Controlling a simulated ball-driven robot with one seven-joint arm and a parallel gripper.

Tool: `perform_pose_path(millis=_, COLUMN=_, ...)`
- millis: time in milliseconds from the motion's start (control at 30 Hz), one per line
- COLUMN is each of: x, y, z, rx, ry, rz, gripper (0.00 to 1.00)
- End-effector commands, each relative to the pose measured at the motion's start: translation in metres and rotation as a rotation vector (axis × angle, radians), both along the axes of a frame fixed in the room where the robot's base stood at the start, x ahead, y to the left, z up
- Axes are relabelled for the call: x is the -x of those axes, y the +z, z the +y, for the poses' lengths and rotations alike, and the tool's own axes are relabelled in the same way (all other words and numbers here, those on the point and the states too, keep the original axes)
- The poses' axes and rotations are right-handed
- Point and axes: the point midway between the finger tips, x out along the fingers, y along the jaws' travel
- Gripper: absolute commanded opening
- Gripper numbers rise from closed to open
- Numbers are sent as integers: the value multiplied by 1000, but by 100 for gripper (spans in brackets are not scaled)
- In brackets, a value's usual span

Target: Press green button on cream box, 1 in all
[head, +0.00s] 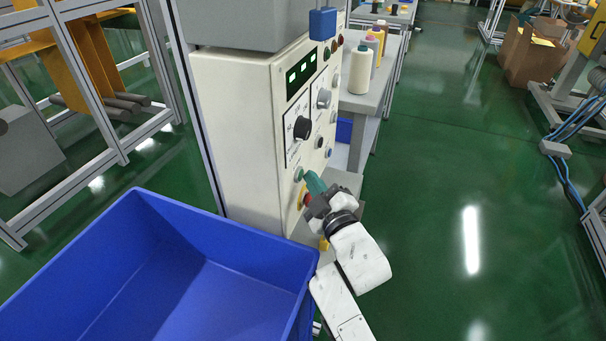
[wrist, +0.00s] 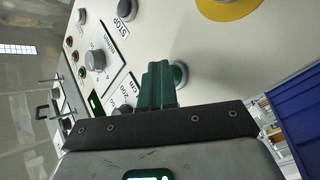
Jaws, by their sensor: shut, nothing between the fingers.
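The cream box (head: 240,140) stands upright left of centre in the head view, its control panel facing right. My gripper (head: 312,178) is at the lower part of this panel, its green fingers shut and empty. In the wrist view the shut fingers (wrist: 158,82) point at the panel beside a round button with a grey rim (wrist: 181,76). It looks greenish, and the fingers partly cover it. The button also shows in the head view (head: 298,173), just left of the fingertips. I cannot tell whether the fingertips touch it.
Black knobs (head: 302,127) and other buttons are higher on the panel. A blue bin (head: 130,235) stands in front of the box. A table with thread cones (head: 361,72) is behind.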

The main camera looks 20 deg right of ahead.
Motion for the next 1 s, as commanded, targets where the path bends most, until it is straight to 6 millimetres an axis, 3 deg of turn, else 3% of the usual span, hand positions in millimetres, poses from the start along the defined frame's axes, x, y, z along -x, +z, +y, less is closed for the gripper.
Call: perform_pose_path(millis=1000, x=10, y=3, z=-13, rx=0, ry=1, rz=1, gripper=0)
